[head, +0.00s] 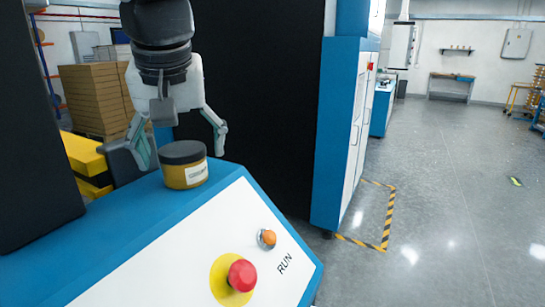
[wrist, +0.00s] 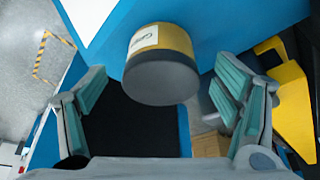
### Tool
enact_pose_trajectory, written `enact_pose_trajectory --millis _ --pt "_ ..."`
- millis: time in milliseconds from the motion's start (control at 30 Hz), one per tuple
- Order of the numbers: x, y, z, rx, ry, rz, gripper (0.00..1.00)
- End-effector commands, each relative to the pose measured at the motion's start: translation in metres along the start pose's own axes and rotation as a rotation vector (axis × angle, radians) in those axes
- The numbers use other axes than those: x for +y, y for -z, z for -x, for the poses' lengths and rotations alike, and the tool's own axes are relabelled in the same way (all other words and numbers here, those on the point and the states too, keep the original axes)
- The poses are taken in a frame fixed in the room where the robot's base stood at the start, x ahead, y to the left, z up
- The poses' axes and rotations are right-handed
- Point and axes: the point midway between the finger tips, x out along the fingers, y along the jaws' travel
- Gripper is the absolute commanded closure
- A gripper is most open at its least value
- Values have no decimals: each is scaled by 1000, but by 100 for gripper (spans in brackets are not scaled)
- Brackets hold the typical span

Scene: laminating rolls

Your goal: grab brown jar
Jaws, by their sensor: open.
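The brown jar (head: 186,172) has a mustard-brown body, a white label and a dark grey lid. It stands upright on the blue top of a machine console (head: 120,225), near its back edge. My gripper (head: 182,140) is open and empty, above and just behind the jar, with its fingers spread to either side in the picture. In the wrist view the jar (wrist: 162,62) lies ahead, between and beyond the open fingers (wrist: 160,105), with its grey lid towards the camera. I see no finger touching it.
The console's white sloping panel bears a red button (head: 241,275) on a yellow disc and a small orange button (head: 267,238). A black machine wall (head: 265,100) rises behind, beside a blue-and-white cabinet (head: 345,130). Stacked cartons (head: 95,98) stand at the left. Open floor lies right.

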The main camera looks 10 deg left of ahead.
Motion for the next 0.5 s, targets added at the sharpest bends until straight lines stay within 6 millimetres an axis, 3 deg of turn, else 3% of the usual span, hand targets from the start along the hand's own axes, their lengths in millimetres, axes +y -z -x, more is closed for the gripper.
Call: enact_pose_trajectory --millis 200,500 --pt "-1 4 -29 -3 -1 0 17" --pt "-1 5 -34 1 0 0 17"
